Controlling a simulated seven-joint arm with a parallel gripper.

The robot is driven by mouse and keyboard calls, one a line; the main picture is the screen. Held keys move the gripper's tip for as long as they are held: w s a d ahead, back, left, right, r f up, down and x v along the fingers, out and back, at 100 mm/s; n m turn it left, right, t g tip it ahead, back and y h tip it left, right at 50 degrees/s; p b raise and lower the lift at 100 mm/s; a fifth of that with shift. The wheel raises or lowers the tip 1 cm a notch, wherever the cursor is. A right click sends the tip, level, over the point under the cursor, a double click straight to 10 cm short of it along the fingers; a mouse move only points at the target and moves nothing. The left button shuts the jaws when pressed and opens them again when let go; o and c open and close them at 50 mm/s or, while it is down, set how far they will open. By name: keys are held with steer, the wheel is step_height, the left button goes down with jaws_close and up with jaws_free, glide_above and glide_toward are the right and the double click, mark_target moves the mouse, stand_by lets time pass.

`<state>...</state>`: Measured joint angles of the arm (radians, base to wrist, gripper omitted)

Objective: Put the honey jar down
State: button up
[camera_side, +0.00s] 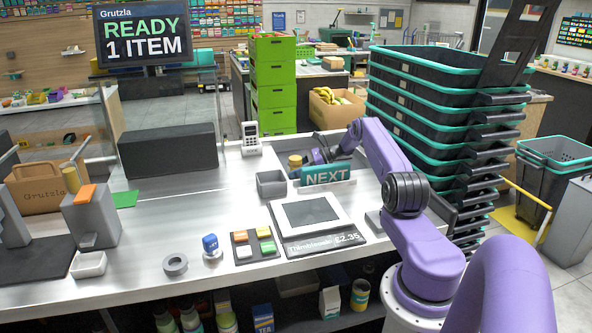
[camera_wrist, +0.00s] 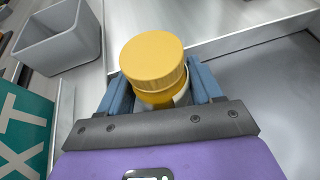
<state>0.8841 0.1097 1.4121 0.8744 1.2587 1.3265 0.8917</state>
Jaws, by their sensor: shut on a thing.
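The honey jar (camera_side: 295,161) has a yellow lid and shows small in the side view, behind the grey open box and left of the NEXT sign. In the wrist view the honey jar (camera_wrist: 152,64) stands between the two blue finger pads, lid toward the camera. My gripper (camera_side: 308,160) is shut on it; it also shows in the wrist view (camera_wrist: 162,92). The jar's lower part is mostly hidden. I cannot tell whether its base touches the surface below.
The grey open box (camera_side: 271,184) and teal NEXT sign (camera_side: 327,175) stand close to the jar. A scale (camera_side: 306,214) lies in front of them. A card terminal (camera_side: 250,138) is behind left. Stacked black baskets (camera_side: 440,120) rise at right. The metal counter (camera_side: 185,208) has bare room at left.

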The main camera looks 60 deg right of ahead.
stand_by(0.3)
steer(key=o, duration=1.2)
steer(key=shift+f, duration=0.15)
steer(key=shift+c, duration=0.2)
steer(key=shift+s+r, duration=0.1)
steer(key=shift+r, duration=0.1)
steer(key=v, duration=1.1)
steer(key=shift+s+d+r, duration=0.1)
steer(key=shift+s+d, duration=0.15)
steer(key=shift+d, duration=0.05)
